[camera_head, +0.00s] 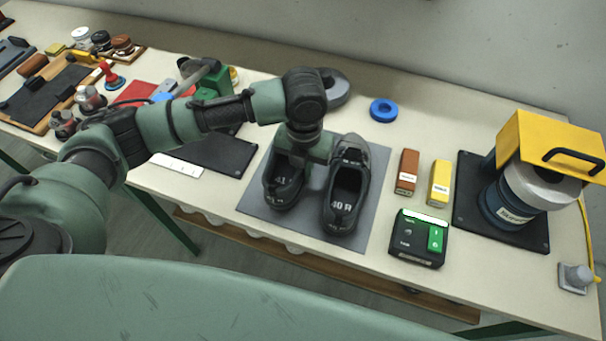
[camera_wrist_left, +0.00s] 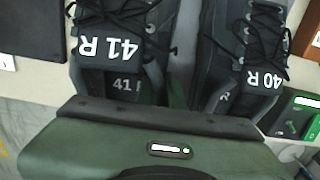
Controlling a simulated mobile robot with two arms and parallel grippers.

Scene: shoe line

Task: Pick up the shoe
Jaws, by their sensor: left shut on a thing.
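Two dark lace-up shoes stand side by side on a grey mat (camera_head: 256,199). The left shoe (camera_head: 284,186) is marked 41 R and the right shoe (camera_head: 345,195) is marked 40 R. Both also show in the left wrist view, the 41 R shoe (camera_wrist_left: 118,60) near the middle and the 40 R shoe (camera_wrist_left: 240,65) at right. My left gripper (camera_head: 306,162) reaches down from above, over the far part of the 41 R shoe, and is shut on it. The contact itself is mostly hidden. My right gripper is not in view.
Right of the mat are a brown box (camera_head: 407,172), a yellow box (camera_head: 440,184) and a black-green device (camera_head: 418,238). A blue ring (camera_head: 384,110) lies behind. A black pad (camera_head: 218,153) is at left. A yellow-topped machine (camera_head: 545,150) stands at far right.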

